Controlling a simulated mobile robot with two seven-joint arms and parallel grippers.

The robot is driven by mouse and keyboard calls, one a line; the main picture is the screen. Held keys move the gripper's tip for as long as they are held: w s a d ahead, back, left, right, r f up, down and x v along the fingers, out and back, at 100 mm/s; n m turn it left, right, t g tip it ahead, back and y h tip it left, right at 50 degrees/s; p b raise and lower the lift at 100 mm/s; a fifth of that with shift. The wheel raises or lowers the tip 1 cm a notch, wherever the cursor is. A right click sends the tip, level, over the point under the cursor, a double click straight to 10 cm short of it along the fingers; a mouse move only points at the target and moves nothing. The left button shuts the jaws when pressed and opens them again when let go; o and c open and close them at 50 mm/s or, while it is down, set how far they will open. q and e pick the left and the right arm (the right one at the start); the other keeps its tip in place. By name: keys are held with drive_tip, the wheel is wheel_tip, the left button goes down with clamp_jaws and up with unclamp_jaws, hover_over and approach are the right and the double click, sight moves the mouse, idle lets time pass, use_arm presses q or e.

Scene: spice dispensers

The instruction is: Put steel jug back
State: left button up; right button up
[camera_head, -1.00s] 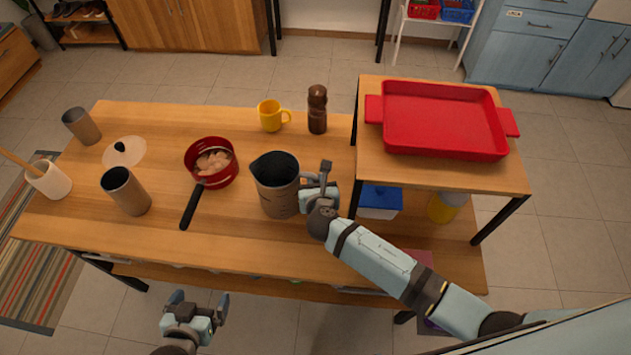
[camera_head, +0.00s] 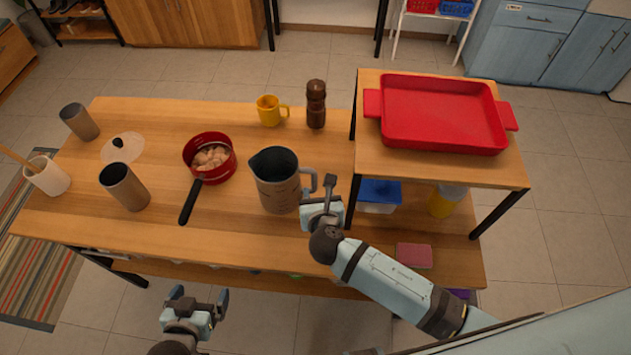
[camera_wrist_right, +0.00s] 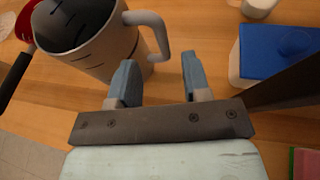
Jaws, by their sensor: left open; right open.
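The steel jug (camera_head: 279,185) stands upright on the wooden table, with its dark opening up and its handle on the right. My right gripper (camera_head: 322,197) is open beside the jug's handle, apart from it. In the right wrist view the jug (camera_wrist_right: 97,50) is at the upper left, and its handle lies just beyond the open fingers of my right gripper (camera_wrist_right: 158,80), with nothing between them. My left gripper (camera_head: 196,303) is open and empty, in front of the table's front edge.
A red pan (camera_head: 211,160) with food stands left of the jug, its dark handle toward the front. A pepper mill (camera_head: 316,104) and yellow mug (camera_head: 269,111) stand behind. A raised shelf with a red tray (camera_head: 438,112) and a blue-lidded box (camera_head: 379,194) are at the right.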

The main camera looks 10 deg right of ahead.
drive_tip(key=v, duration=0.4)
drive_tip(key=shift+s, duration=0.1)
idle(0.5)
